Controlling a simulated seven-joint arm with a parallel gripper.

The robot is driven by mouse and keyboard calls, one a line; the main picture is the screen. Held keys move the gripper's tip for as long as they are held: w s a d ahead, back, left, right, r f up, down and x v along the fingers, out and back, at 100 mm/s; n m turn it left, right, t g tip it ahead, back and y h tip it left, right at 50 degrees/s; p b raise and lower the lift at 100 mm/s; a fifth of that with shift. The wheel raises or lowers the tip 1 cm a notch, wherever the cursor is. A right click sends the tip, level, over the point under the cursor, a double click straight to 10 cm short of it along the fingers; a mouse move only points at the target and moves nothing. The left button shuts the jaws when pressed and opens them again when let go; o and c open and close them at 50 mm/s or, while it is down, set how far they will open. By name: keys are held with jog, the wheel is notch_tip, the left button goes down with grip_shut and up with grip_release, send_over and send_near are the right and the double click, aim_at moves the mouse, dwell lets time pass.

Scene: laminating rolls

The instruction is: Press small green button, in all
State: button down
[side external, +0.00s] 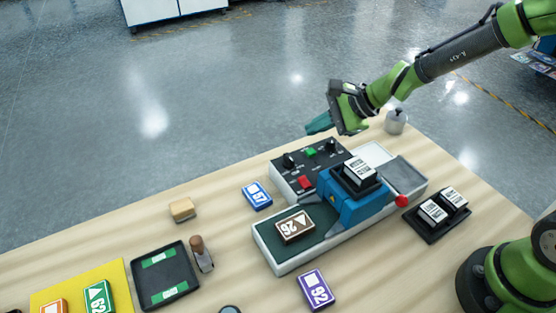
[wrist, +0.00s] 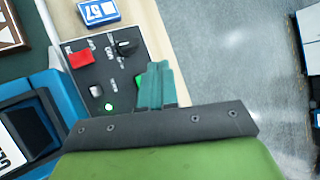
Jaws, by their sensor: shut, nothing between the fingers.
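The green button (side external: 310,152) is on the dark top of a control panel (side external: 296,170), near its far edge in the side view. In the wrist view the green button (wrist: 139,81) shows only partly, beside my fingers, which hide the rest. My gripper (side external: 318,124) has teal fingers that are shut and empty. It is above and beyond the panel in the side view, apart from it as far as I can tell. In the wrist view the fingertips (wrist: 155,68) overlap the panel's edge. A small green light (wrist: 110,107) glows on the panel.
The panel also has a red button (wrist: 81,59) and black knobs (wrist: 126,47). A blue laminating machine (side external: 349,203) stands against it. A blue box (side external: 257,195) lies to the left. A red knob (side external: 402,201) sticks out at right. A grey canister (side external: 396,121) stands behind.

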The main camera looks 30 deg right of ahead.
aim_at(315, 152)
jog(key=shift+f, duration=1.65)
dwell(0.8)
jog(key=shift+f, duration=0.45)
